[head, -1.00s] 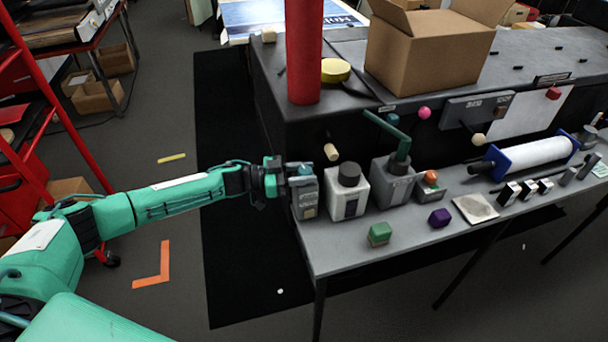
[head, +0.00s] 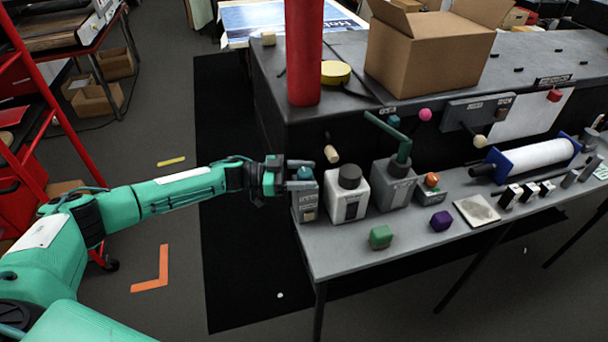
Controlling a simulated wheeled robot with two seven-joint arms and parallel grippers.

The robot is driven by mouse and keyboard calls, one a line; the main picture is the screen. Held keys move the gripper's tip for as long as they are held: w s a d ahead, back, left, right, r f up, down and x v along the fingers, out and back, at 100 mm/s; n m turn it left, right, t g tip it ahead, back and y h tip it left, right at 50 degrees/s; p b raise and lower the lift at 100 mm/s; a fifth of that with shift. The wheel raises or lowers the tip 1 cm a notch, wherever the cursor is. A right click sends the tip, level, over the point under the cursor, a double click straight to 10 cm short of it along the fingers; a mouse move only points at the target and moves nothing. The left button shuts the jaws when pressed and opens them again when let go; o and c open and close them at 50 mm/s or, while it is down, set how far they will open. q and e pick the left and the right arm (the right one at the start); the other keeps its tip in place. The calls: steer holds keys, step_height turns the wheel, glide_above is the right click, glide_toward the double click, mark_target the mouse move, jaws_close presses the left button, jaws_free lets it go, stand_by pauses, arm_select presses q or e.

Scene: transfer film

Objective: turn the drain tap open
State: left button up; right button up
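My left gripper (head: 303,175) is at the left end of the grey bench, at the top of a small grey box (head: 307,206). A small teal knob (head: 305,172) on that box shows between its dark fingers. The fingers look apart, but I cannot tell whether they press on the knob. No label that I can read names the drain tap, so I cannot tell whether this knob is it. A cream-handled lever (head: 332,154) sticks out of the dark machine front just behind, apart from the gripper. My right gripper is not in view.
To the right stand a white box with a black cap (head: 350,192) and a grey box with a green crank (head: 394,182). A green block (head: 381,237) and a purple block (head: 440,221) lie near the bench's front edge. A red column (head: 304,55) rises behind.

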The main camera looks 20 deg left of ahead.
arm_select(q)
steer(key=b+v, duration=0.4)
steer(key=v, duration=0.9)
steer(key=shift+a, duration=0.35)
steer(key=shift+s, duration=0.15)
